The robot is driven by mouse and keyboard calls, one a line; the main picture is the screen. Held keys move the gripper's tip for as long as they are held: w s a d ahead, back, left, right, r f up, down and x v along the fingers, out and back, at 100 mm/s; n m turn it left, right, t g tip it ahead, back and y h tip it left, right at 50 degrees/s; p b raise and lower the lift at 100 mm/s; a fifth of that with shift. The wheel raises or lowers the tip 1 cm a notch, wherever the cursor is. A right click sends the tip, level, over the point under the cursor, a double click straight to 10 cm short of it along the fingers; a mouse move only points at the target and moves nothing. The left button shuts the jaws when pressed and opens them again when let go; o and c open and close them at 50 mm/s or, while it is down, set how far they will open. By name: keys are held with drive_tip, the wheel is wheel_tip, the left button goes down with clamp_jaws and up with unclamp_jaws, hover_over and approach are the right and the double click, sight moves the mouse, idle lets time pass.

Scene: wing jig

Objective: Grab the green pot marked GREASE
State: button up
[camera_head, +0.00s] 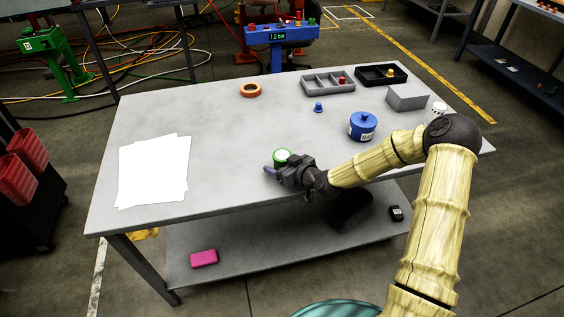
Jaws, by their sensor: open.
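The label's writing is too small to read. My gripper (272,168) is at the front of the pot, low over the table, with its jaws open. The gripper's dark body hides the pot's lower part. I cannot tell whether the jaws touch the pot or are around it.
On the table (228,130) are a blue lidded pot (362,127), a small blue piece (318,107), an orange ring (250,90), a grey divided tray (314,88), a black tray (369,76), a grey block (407,98) and white papers (154,172). The table's left middle is clear.

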sight(281, 154)
idle(0.5)
drive_tip(key=c, duration=1.1)
drive_tip(key=shift+c, duration=0.2)
drive_tip(key=shift+r, duration=0.1)
wheel_tip(281, 154, up, 10)
drive_tip(key=shift+f, duration=0.1)
